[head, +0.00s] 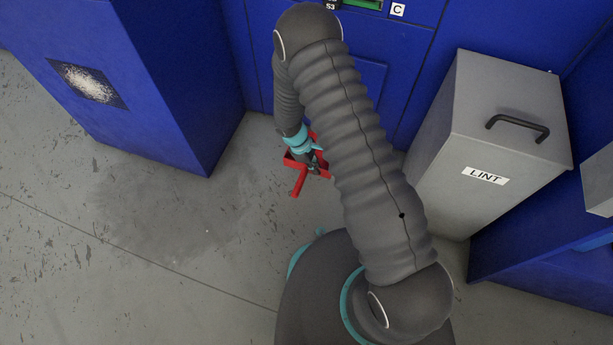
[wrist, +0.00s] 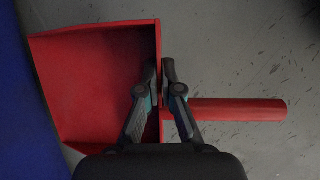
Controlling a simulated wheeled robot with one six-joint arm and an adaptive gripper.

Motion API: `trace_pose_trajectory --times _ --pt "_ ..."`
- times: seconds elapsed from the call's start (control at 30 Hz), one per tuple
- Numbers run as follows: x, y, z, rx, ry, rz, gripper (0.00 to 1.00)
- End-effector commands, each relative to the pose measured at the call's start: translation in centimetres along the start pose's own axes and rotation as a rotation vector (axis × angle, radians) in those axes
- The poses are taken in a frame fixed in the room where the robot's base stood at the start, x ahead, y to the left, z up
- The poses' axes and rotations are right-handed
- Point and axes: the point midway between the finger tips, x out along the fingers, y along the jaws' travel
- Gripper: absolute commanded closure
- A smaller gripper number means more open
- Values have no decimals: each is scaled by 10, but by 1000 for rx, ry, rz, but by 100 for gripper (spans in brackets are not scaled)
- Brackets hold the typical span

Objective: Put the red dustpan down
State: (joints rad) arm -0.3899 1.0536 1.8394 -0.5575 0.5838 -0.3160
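The red dustpan (wrist: 95,85) fills the left and middle of the wrist view, with its open pan to the left and its round handle (wrist: 240,109) pointing right. My gripper (wrist: 160,80) has one finger on each side of the pan's rear wall, closed on it near the handle. In the head view the dustpan (head: 299,183) shows only in part below my gripper (head: 311,163), in front of the blue machine. My arm hides some of it. I cannot tell whether the dustpan touches the floor or hangs just above it.
A grey bin labelled LINT (head: 480,150) with a black handle stands on the right. A blue cabinet (head: 130,80) with a pale speckled lint patch stands on the left. The grey floor (head: 130,230) at the left and front is clear.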

Motion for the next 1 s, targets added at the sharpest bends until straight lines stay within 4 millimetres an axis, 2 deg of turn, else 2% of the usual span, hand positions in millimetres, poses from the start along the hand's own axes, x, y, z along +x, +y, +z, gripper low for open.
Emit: trace_pose_trajectory --times 0.1,0.2,0.37,0.63,1.0 --pt "4 -10 -20 -3 0 2 100" --pt "6 -14 -29 -1 1 1 100" --pt "10 -16 -34 -1 0 0 100" --pt "42 -16 -46 -1 -1 0 100" --pt "46 -16 -48 0 0 0 100"
